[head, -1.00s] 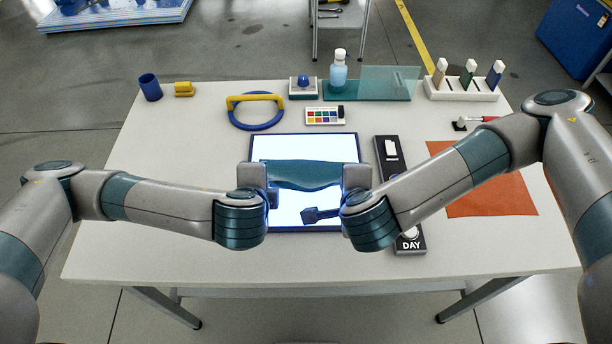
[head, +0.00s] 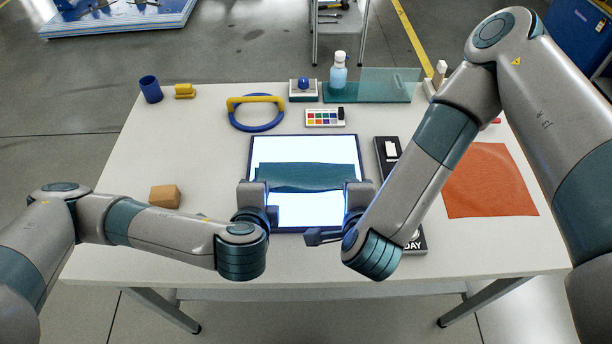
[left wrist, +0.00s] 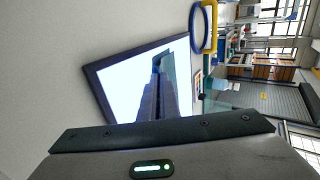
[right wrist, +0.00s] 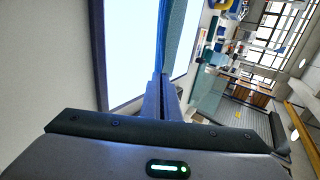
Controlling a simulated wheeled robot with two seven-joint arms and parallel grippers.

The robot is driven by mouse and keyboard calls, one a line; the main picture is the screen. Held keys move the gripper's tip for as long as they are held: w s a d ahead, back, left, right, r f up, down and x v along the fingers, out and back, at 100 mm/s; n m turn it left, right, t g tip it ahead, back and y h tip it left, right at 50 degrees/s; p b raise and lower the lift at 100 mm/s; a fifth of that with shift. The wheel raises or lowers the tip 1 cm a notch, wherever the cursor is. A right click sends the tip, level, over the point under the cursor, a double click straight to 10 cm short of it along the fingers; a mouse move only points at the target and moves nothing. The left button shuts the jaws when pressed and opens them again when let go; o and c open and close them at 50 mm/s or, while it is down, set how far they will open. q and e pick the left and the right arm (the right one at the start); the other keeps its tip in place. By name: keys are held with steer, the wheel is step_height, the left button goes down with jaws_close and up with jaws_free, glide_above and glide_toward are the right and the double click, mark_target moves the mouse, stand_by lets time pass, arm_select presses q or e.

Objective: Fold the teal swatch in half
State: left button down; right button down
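The teal swatch (head: 305,176) lies across the lit white panel (head: 305,212) as a wide, short strip, with its long sides running left to right. My left gripper (head: 263,188) is shut at its near left corner, and my right gripper (head: 350,187) is shut at its near right corner. The left wrist view shows the closed fingers meeting the teal cloth (left wrist: 168,66). The right wrist view also shows closed fingers at the end of the cloth (right wrist: 176,35). The exact pinch is partly hidden by the fingers.
A wooden block (head: 165,196) is left of the panel. A blue ring with a yellow handle (head: 256,113) and a colour palette (head: 324,117) stand behind it. A black DAY strip (head: 386,150), partly behind my right arm, and an orange cloth (head: 490,180) lie right.

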arm_select(q)
steer(key=c, duration=1.7)
jaws_free()
arm_select(e)
steer(key=c, duration=1.7)
jaws_free()
arm_select(q)
steer(key=shift+r, duration=0.1)
arm_select(e)
steer(key=shift+r, duration=0.1)
